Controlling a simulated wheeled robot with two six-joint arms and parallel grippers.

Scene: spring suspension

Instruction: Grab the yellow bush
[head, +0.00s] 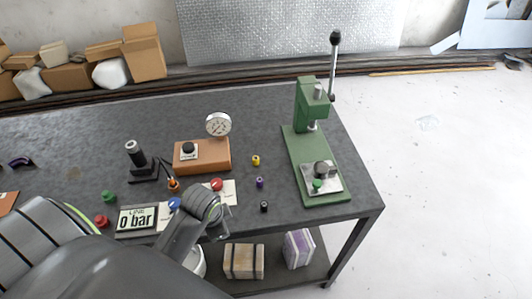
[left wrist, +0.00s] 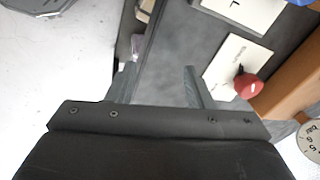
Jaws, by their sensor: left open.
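The yellow bush (head: 255,160) is a small yellow cylinder standing on the dark table in the head view, between the brown gauge block and the green press. A purple bush (head: 260,182) and a black bush (head: 264,206) stand in front of it. My left gripper (left wrist: 160,85) is open and empty in the left wrist view, with its fingers over the table's front edge. It is to the left and in front of the yellow bush, which does not show in that view. In the head view my left arm hides its fingertips. My right gripper is not in view.
A brown block (head: 202,156) with a gauge (head: 218,124) stands left of the bush. A red knob (head: 216,184) on a white card is close to my left wrist; it also shows in the left wrist view (left wrist: 248,86). The green press (head: 305,135) stands to the right.

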